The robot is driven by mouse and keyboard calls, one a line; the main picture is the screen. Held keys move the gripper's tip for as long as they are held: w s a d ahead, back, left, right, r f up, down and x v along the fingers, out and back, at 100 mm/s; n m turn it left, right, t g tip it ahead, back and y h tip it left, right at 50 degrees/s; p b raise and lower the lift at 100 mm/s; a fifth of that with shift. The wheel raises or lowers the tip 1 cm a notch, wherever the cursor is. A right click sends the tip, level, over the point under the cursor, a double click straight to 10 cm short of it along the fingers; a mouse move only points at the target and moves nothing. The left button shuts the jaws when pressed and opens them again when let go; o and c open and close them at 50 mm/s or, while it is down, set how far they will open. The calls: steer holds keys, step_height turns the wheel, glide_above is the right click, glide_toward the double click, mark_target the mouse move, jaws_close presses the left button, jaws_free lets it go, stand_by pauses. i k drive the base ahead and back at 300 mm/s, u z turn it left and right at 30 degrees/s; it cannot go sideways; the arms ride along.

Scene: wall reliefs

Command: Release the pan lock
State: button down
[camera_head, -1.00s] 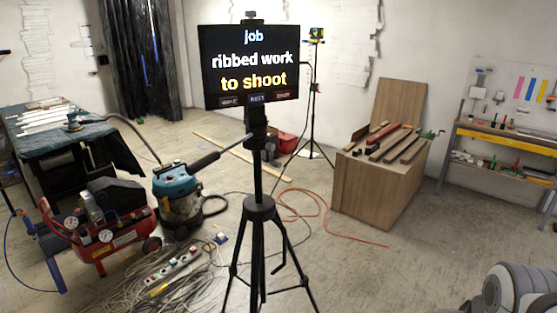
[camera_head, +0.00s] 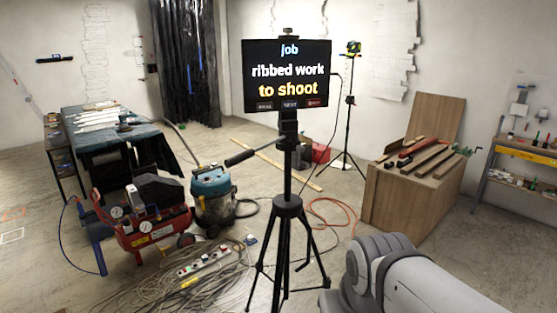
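A black tripod (camera_head: 287,207) stands upright in the middle of the room. On top it carries a screen (camera_head: 288,76) that reads "job", "ribbed work" and "to shoot", with a row of small buttons along its lower edge. Below the screen is the tripod head (camera_head: 288,128), with a dark pan handle (camera_head: 240,157) sticking out to the left. The pan lock itself is too small to make out. My grey-white arm link enters at the lower right, apart from the tripod. My gripper is not in view.
A red compressor (camera_head: 150,230) and a teal vacuum (camera_head: 212,190) stand left of the tripod. Cables (camera_head: 195,285) and a power strip (camera_head: 205,260) lie on the floor nearby. A wooden box (camera_head: 405,205) with clamps stands to the right. A second tripod (camera_head: 348,110) stands behind.

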mark_target(301, 149)
steer(key=z, duration=0.05)
steer(key=i, duration=1)
steer(key=u, duration=0.05)
